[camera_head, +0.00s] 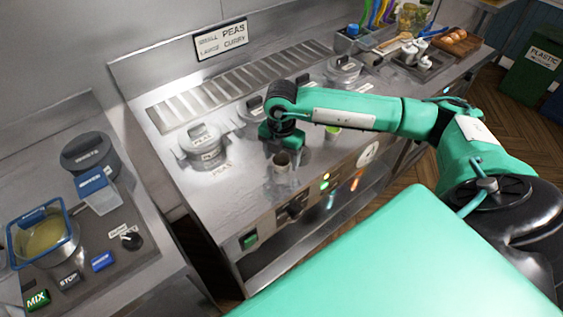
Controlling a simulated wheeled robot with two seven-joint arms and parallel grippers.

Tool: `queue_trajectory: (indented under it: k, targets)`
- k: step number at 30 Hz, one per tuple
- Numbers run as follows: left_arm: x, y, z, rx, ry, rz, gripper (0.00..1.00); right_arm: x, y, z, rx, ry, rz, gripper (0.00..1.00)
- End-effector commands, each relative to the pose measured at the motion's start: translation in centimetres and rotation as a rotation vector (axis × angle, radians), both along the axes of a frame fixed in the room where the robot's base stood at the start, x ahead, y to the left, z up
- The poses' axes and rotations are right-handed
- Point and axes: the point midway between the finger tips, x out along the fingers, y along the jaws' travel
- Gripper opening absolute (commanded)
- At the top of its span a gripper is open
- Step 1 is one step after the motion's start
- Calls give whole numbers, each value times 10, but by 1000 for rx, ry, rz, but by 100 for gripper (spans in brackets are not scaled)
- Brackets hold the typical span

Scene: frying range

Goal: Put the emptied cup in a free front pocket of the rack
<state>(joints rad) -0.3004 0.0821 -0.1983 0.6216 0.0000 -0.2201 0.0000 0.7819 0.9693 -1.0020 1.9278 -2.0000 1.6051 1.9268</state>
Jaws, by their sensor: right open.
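My right gripper (282,148) points down over the front part of the steel range, with its jaws open. Just below it, near the front edge, stands a small cup (282,170) with a dark brownish inside. The gripper is close above its rim; I cannot tell whether they touch. A second, light green cup (332,131) stands further right, partly hidden behind my right forearm. I cannot clearly make out the rack or its pockets, as the arm covers part of that area. My left gripper is out of view.
Lidded pots (203,142) stand along the range (205,190), with a slotted vent behind. At left are a dark waste bin (90,152), a blue container (97,192) and a blue-rimmed basket (42,232) over a pot. The range's front left top is clear.

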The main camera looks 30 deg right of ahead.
Motion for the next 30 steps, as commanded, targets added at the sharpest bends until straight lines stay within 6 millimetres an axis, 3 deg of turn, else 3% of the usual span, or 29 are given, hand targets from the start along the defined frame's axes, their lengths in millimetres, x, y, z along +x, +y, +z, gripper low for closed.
queue_trajectory:
  k: [4, 9, 11, 23, 30]
  targets:
    - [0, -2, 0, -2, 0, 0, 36, 0, 0, 0, 0, 0, 0, 63]
    - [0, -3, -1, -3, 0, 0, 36, 0, 0, 0, 0, 0, 1, 30]
    - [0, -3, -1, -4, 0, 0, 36, 0, 0, 0, 0, 0, 1, 21]
    - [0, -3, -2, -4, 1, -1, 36, 0, 0, 3, 0, -1, 1, 17]
    - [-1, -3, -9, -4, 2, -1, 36, 1, 0, 28, 1, -5, 1, 17]
